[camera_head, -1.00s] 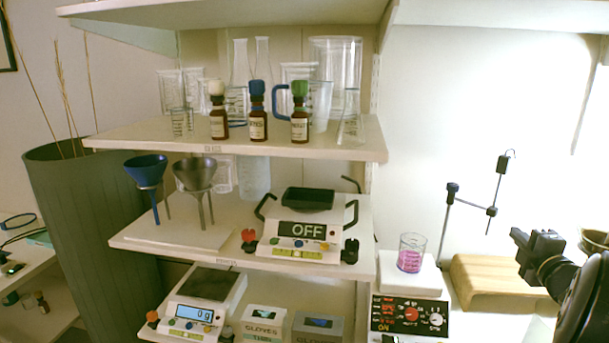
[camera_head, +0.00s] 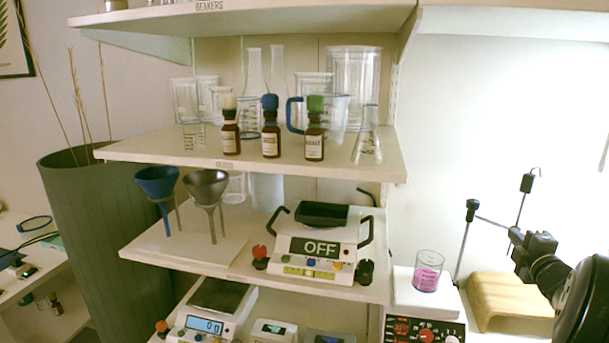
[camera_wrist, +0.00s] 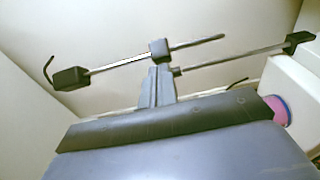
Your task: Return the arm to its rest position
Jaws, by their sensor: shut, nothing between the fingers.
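My gripper (camera_head: 518,240) is at the right of the head view, at the end of my black arm. It is raised in front of the white wall, beside the metal stand and above the wooden block. In the wrist view, my gripper (camera_wrist: 157,84) shows as narrow grey fingers close together, with nothing held between them. The stand's rods and black clamps (camera_wrist: 160,49) are behind the fingertips in that view. I cannot tell whether the fingers touch the stand.
Three brown bottles (camera_head: 271,135) stand in a row on the upper shelf (camera_head: 200,151), before clear glassware. Below are two funnels (camera_head: 206,188) and a scale reading OFF (camera_head: 318,250). A beaker of pink liquid (camera_head: 427,275) stands left of the wooden block (camera_head: 505,300).

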